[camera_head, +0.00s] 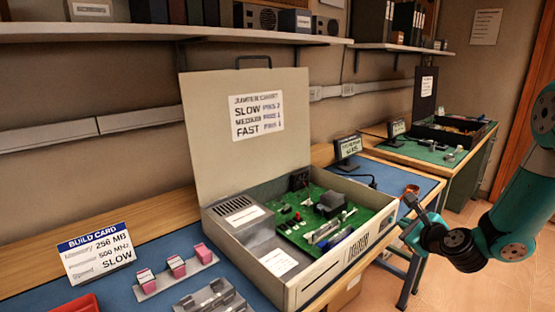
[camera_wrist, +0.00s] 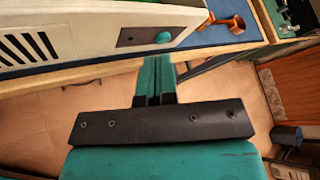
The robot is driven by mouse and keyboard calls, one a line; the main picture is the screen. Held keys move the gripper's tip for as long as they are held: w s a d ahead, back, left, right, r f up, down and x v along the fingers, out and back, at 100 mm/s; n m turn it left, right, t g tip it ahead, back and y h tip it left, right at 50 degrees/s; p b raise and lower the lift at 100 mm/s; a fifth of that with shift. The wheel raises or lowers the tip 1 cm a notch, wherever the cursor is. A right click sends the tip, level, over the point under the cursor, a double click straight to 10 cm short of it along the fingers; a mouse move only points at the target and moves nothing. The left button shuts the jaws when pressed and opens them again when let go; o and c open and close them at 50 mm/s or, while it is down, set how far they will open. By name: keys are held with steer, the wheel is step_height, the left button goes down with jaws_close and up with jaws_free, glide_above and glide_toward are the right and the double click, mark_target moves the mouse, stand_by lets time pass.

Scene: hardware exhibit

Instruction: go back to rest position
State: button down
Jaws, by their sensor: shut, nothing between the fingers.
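My gripper (camera_head: 408,208) is at the right in the head view, just right of the open computer case (camera_head: 310,278). In the wrist view my gripper (camera_wrist: 155,72) has its teal fingers together, with nothing between them. The fingertips point toward the outer wall of the case (camera_wrist: 90,30), below a dark plate with a round teal spot. I cannot tell whether they touch it. The case holds a green circuit board (camera_head: 350,240) and a grey power unit (camera_head: 239,218). Its lid stands upright with a jumper chart (camera_head: 257,115).
A build card (camera_head: 97,253) and several pink blocks on a holder (camera_head: 176,266) stand left of the case on the blue mat. An orange object (camera_head: 411,190) lies on the mat's right part. Another bench (camera_head: 440,150) stands farther back. Tiled floor (camera_wrist: 60,130) is open beside the bench.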

steer(key=s+a+r+n+g+y+p, duration=0.2)
steer(key=s+a+r+n+g+y, duration=0.15)
steer(key=s+a+r+n, duration=0.4)
steer(key=s+a+r+n+g+y+p, duration=0.15)
steer(key=s+a+r+n+g, duration=0.3)
steer(key=a+r+n, duration=0.55)
steer(key=s+a+r+n+g+h+p, duration=0.1)
steer(key=s+a+r+n+g, duration=0.1)
steer(key=s+n, duration=0.6)
steer(key=s+a+r+n+g+h+p, duration=0.1)
steer(key=s+n+g, duration=0.3)
steer(key=s+n, duration=0.4)
steer(key=s+a+r, duration=0.1)
steer(key=s, duration=0.5)
steer(key=shift+s+a+r+n, duration=0.15)
steer(key=shift+s+a+n, duration=0.05)
steer(key=shift+s+n, duration=0.15)
